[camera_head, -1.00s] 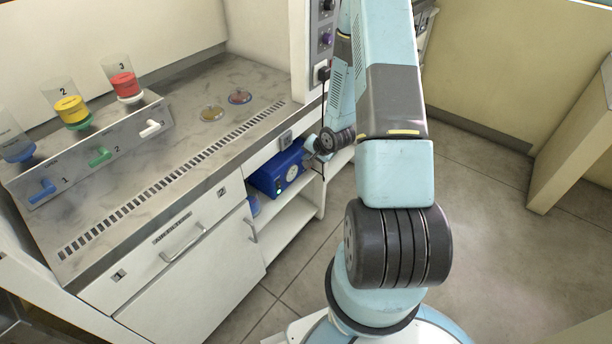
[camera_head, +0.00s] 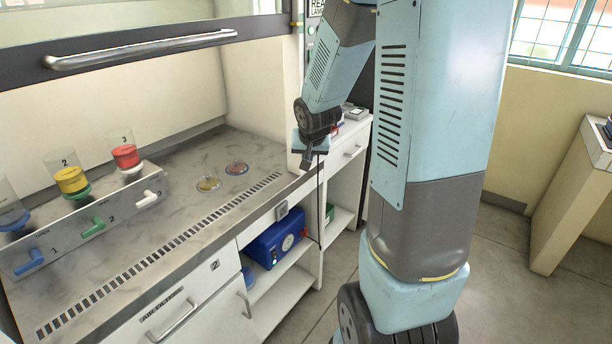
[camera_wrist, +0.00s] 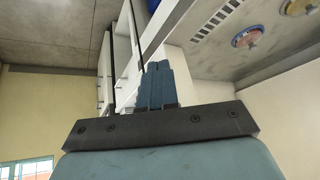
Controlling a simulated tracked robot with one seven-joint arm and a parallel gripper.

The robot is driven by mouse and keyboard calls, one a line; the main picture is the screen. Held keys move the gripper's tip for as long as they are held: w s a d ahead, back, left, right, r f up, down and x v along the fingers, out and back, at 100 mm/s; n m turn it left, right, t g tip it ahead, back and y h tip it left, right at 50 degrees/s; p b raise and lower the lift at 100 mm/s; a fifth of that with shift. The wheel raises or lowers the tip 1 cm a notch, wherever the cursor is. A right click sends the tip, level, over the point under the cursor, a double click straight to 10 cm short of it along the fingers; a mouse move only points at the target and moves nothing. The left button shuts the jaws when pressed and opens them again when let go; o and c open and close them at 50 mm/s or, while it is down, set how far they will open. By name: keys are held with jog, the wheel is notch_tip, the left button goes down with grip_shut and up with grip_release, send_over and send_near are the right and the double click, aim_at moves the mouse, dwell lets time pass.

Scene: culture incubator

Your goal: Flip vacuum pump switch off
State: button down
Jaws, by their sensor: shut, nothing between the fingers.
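The blue vacuum pump (camera_head: 272,247) sits on the upper open shelf under the bench, with a round gauge on its front and a small green light low on that face. Its switch is too small to make out clearly. My gripper (camera_head: 307,162) is above and to the right of the pump, at about the height of the bench top near its right end, apart from the pump. In the wrist view my gripper's fingers (camera_wrist: 158,85) are together and empty. A blue patch at the top edge there may be the pump.
A thin dark cord hangs just right of the pump. Open floor lies at right.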

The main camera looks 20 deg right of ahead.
jog(key=s+a+r+n, duration=0.2)
jog(key=s+a+r, duration=0.2)
jog(key=s+r, duration=0.4)
jog(key=s+a+r+n+y, duration=0.1)
jog(key=s+a+r, duration=0.3)
jog(key=s+r, duration=0.5)
jog(key=s+n, duration=0.1)
jog(key=s, duration=0.7)
jog(key=shift+a+r+n+g, duration=0.15)
jog(key=shift+r+n+g, duration=0.05)
jog(key=shift+n+g, duration=0.1)
